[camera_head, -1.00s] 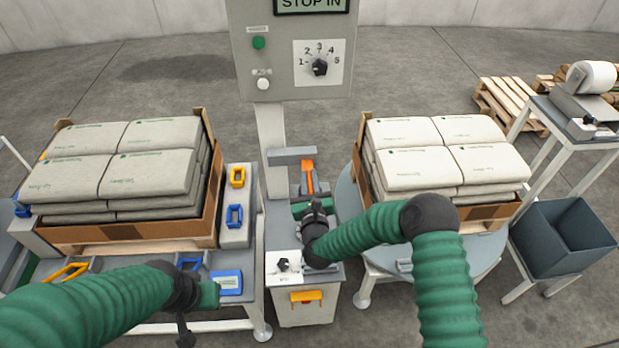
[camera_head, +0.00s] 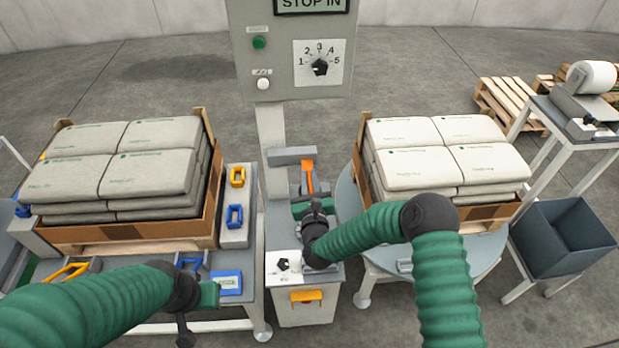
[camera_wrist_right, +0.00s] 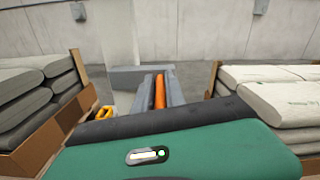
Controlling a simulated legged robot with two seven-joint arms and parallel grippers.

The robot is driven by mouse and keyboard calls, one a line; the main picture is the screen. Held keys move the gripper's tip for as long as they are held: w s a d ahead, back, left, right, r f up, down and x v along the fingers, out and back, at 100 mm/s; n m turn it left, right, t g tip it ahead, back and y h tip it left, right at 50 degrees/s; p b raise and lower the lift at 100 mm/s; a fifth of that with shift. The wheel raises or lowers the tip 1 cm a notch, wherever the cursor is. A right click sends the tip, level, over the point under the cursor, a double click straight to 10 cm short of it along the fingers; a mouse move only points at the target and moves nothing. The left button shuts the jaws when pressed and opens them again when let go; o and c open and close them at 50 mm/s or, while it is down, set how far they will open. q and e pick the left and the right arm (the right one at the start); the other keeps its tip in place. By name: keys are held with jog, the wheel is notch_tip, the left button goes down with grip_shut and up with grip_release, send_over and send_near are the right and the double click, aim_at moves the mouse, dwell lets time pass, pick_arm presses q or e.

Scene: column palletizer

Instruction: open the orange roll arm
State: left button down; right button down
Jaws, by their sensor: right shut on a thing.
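The orange roll arm (camera_head: 309,178) stands at the grey column unit in the middle of the head view, below the control box. My right gripper (camera_head: 307,174) reaches it from the near side, its grey fingers on either side of the orange part, shut on it. In the right wrist view the orange roll arm (camera_wrist_right: 159,92) shows as a narrow strip between two grey bars. The green gripper body hides its lower part.
A control box (camera_head: 261,65) with a dial stands above. Stacked bags in open boxes stand left (camera_head: 55,239) and right (camera_head: 470,218). A cabinet (camera_head: 300,318) with an orange handle is in front. A grey bin (camera_head: 548,252) stands at the right.

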jog(key=shift+w+d+r+p, duration=0.1)
jog(key=shift+r+p, duration=0.45)
jog(key=shift+p, duration=0.15)
jog(key=w+r+g+p, duration=0.5)
jog(key=r+g+p, duration=0.1)
jog(key=p, duration=0.8)
jog(key=shift+r+g, duration=0.15)
jog(key=shift+g, duration=0.35)
jog(key=c, duration=1.5)
grip_release()
jog(key=shift+w, duration=0.1)
jog(key=shift+o, duration=0.2)
jog(key=b+v, duration=0.2)
jog(key=v, duration=1.4)
jog(key=shift+s, duration=0.3)
